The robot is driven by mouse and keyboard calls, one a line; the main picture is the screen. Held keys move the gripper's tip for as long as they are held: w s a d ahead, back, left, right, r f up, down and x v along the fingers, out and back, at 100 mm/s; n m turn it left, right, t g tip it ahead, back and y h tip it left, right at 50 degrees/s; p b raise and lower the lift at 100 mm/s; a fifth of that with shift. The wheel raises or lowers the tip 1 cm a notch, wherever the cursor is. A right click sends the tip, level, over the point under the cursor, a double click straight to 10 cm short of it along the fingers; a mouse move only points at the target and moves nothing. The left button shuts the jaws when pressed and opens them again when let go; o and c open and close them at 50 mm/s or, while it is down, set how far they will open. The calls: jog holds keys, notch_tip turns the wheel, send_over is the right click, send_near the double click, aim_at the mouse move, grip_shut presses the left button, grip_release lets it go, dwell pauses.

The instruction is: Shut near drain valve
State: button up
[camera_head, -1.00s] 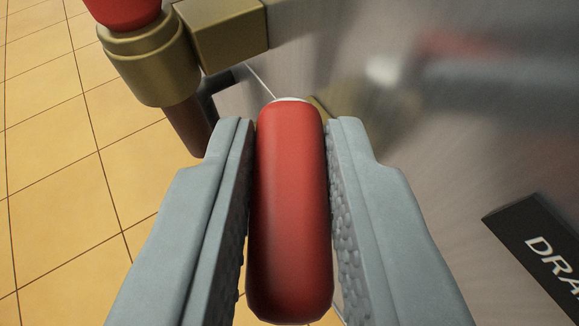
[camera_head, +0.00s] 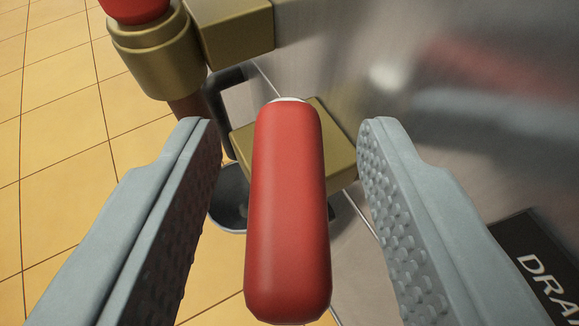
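The red valve handle (camera_head: 287,210) stands in the middle of the view, its long grip pointing toward the camera. Behind it is a brass valve block (camera_head: 330,140) against the metal panel. My gripper (camera_head: 287,150) is open, with one grey finger on each side of the red handle and a clear gap on both sides. Neither finger touches the handle. The handle's far end and its joint to the valve are mostly hidden behind the grip.
Another brass fitting (camera_head: 160,55) with a red top and a brass block (camera_head: 236,32) is at the upper left. A dark bent handle (camera_head: 216,105) and a grey round rim (camera_head: 230,195) are below it. A black "DRA" label (camera_head: 535,265) is on the shiny metal panel (camera_head: 450,180). Tiled floor lies left.

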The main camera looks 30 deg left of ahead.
jog(key=v, duration=1.7)
jog(key=shift+d, duration=0.2)
jog(key=shift+s, duration=0.15)
